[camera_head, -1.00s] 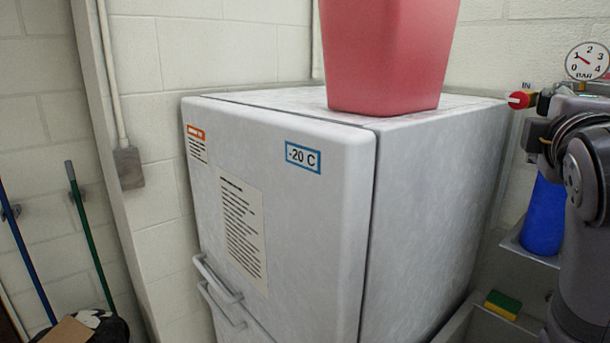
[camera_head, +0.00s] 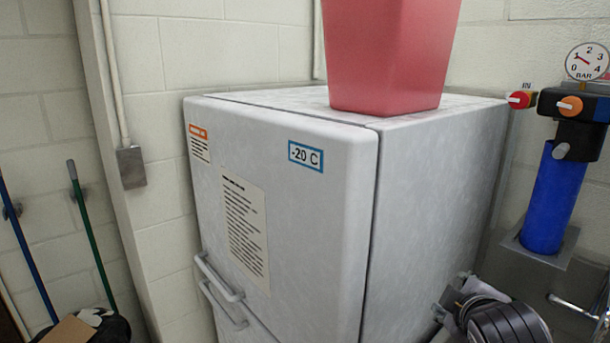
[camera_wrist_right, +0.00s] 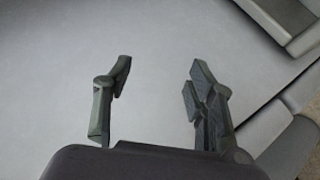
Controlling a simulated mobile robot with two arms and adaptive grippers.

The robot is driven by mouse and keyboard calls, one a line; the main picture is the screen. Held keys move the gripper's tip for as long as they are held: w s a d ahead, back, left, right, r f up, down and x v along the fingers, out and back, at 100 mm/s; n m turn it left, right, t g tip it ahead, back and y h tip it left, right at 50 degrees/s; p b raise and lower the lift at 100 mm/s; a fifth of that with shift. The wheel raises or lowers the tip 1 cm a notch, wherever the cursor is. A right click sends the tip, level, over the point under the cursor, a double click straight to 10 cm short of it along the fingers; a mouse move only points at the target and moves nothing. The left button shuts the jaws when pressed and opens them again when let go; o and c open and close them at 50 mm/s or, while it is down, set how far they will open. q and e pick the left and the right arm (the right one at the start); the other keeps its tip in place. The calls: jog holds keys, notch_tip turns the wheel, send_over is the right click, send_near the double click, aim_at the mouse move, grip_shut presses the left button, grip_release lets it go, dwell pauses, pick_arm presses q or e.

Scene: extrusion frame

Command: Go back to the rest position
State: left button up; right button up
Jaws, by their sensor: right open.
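My right gripper (camera_wrist_right: 158,82) shows in the right wrist view with its two dark fingers spread apart and nothing between them. A plain pale grey surface lies behind the fingers. My left gripper is in neither view.
A white freezer (camera_head: 285,200) labelled -20 C stands in the middle, its door shut. A red bin (camera_head: 388,55) sits on top. A blue filter housing (camera_head: 553,200) with a pressure gauge (camera_head: 586,62) is on the right wall. Brooms stand at the left.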

jog(key=s+a+f+m+g+y, duration=0.15)
jog(key=s+f, duration=0.25)
jog(key=f, duration=0.4)
jog(key=s+a+f+m+g, duration=0.15)
jog(key=s+f, duration=0.25)
jog(key=f, duration=0.4)
jog(key=s+a+f+m+g+y, duration=0.1)
jog(key=s+f+m+g, duration=0.15)
jog(key=s+f, duration=0.55)
jog(key=s+a+f+m+g+y, duration=0.1)
jog(key=s+f+m+g, duration=0.3)
jog(key=s, duration=0.6)
notch_tip(320, 180, down, 36)
jog(key=s+f+n+b, duration=0.1)
jog(key=s+n+b, duration=0.1)
jog(key=b, duration=0.6)
pick_arm(q)
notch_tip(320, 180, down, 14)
jog(key=b, duration=0.6)
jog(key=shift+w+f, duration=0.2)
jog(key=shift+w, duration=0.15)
pick_arm(e)
jog(key=s+d+f, duration=0.2)
jog(key=s+f, duration=1.4)
jog(key=f, duration=0.5)
jog(key=shift+s+d+f+g, duration=0.2)
jog(key=shift+s+g, duration=0.15)
jog(key=shift+g, duration=0.1)
